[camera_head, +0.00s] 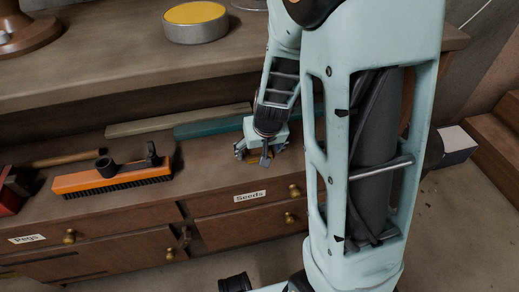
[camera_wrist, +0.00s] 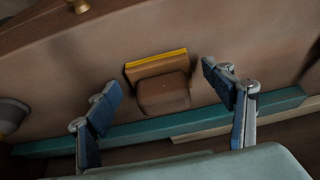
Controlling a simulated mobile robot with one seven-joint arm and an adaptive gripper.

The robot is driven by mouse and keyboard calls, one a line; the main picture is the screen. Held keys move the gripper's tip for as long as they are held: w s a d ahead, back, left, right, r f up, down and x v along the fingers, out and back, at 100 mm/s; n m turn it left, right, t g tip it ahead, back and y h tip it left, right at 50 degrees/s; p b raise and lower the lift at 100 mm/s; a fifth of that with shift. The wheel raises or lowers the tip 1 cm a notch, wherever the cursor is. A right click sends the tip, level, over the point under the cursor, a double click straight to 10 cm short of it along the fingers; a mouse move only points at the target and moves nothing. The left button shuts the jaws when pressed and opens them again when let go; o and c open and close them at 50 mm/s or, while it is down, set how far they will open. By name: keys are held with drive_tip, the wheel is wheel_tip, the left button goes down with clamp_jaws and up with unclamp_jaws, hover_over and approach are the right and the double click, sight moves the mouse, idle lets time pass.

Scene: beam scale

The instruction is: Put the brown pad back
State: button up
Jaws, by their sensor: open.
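A brown block (camera_wrist: 163,94), which looks like the brown pad, sits on the brown wooden surface between my fingers in the wrist view. A wider brown piece with a yellow strip (camera_wrist: 156,60) lies against it; I cannot tell whether they are one thing. My gripper (camera_wrist: 159,78) is open, with one finger on each side of the block and gaps between. In the head view my gripper (camera_head: 262,152) points down at the lower ledge above the Seeds drawer, and mostly hides what is under it.
A teal strip (camera_head: 208,128) and a pale strip (camera_head: 150,125) lie along the ledge's back. An orange brush (camera_head: 112,181) lies to the left. A yellow-topped tin (camera_head: 195,22) stands on the upper shelf (camera_head: 120,70). Drawers labelled Pegs and Seeds (camera_head: 249,196) are below.

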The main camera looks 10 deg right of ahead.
drive_tip(key=shift+r, duration=0.1)
drive_tip(key=shift+r+p, duration=0.3)
drive_tip(key=shift+p, duration=0.05)
drive_tip(key=p+v, duration=0.7)
drive_tip(key=v, duration=0.4)
drive_tip(key=shift+s+r+p, duration=0.15)
drive_tip(key=shift+r+p, duration=0.15)
